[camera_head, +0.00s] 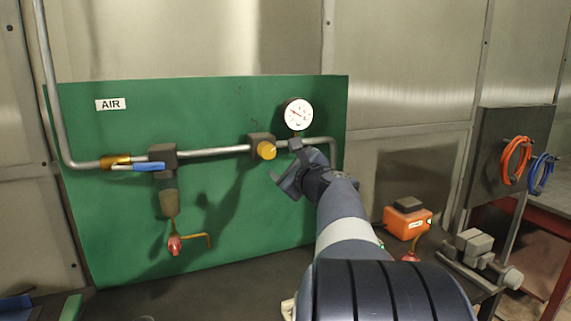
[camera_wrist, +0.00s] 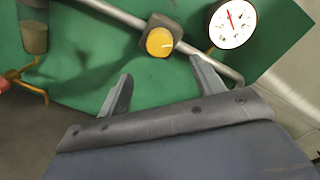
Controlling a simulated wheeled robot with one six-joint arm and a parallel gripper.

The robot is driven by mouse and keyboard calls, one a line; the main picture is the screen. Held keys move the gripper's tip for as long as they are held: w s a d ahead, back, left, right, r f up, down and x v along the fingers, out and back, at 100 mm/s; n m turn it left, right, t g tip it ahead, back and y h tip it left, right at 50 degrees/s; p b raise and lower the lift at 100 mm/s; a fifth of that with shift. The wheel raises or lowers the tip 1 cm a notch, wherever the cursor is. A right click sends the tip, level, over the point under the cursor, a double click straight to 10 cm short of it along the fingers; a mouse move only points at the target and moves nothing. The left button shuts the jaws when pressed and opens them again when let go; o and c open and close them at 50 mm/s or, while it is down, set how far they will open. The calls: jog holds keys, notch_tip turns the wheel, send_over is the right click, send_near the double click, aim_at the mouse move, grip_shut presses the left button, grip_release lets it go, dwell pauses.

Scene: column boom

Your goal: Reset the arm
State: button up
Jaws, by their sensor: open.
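My arm reaches from the bottom right of the head view toward a green panel (camera_head: 110,230). My gripper (camera_head: 285,166) is in front of the panel, just below the yellow knob (camera_head: 267,150) and the round white gauge (camera_head: 298,114). In the wrist view my gripper (camera_wrist: 160,80) has its two fingers spread wide with nothing between them. The yellow knob (camera_wrist: 160,42) shows beyond the fingers, and the gauge (camera_wrist: 232,22) is at the upper right. I cannot tell whether a finger touches the pipe behind it.
On the panel are a metal pipe (camera_head: 215,151), a blue lever (camera_head: 137,167) and a red-ended fitting (camera_head: 175,245). An orange box (camera_head: 407,222) and a grey vise (camera_head: 475,247) stand at right. Orange (camera_head: 516,160) and blue (camera_head: 541,174) coils hang further right.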

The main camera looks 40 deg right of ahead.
aim_at(270, 152)
jog(key=p+x, duration=0.2)
jog(key=x, duration=0.9)
jog(key=shift+p, duration=0.35)
